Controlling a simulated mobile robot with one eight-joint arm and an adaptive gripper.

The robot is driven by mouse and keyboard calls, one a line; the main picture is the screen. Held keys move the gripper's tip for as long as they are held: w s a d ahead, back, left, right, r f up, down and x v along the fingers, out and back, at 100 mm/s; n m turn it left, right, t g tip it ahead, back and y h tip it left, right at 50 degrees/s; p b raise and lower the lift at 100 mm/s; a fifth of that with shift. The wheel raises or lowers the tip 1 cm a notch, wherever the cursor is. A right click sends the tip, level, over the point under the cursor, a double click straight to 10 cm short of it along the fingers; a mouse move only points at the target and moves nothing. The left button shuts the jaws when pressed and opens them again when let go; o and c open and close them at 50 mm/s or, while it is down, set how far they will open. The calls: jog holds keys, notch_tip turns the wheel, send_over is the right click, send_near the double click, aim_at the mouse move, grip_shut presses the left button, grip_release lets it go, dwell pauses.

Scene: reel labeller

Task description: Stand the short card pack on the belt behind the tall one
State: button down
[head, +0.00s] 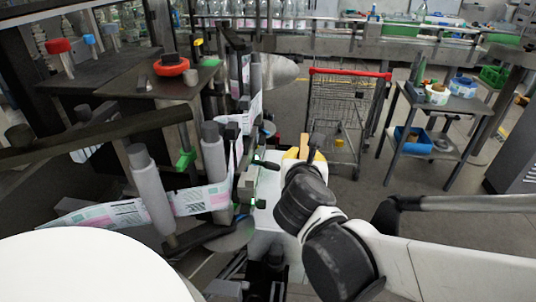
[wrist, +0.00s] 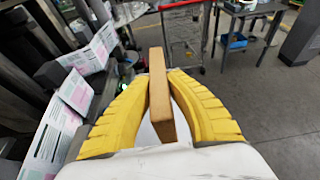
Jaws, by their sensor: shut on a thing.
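My gripper (head: 303,153), with yellow fingers, is at the middle of the head view, beside the labelling machine. In the wrist view my gripper (wrist: 160,82) is shut on a flat tan card pack (wrist: 160,98), which stands on edge between the two fingers and sticks out past their tips. Its top also shows in the head view (head: 304,143). I cannot tell from its size alone whether it is the short or the tall pack. No second pack is clearly visible. I cannot make out the belt for the packs near my gripper.
The label web (head: 203,199) runs around grey rollers (head: 150,190) at the left. A red-handled cart (head: 340,105) stands beyond my gripper. A side table (head: 450,103) with tape rolls and a blue bin (head: 412,139) is at the right. A bottle conveyor (head: 340,46) crosses the back. The floor at right is open.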

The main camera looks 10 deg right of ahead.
jog(key=w+d+f+b, duration=0.2)
jog(key=w+f+b, duration=0.5)
jog(key=w+f, duration=0.3)
jog(key=shift+w+f, duration=0.25)
jog(key=shift+f, duration=0.15)
jog(key=c, duration=1.4)
grip_release()
jog(key=shift+c, duration=0.2)
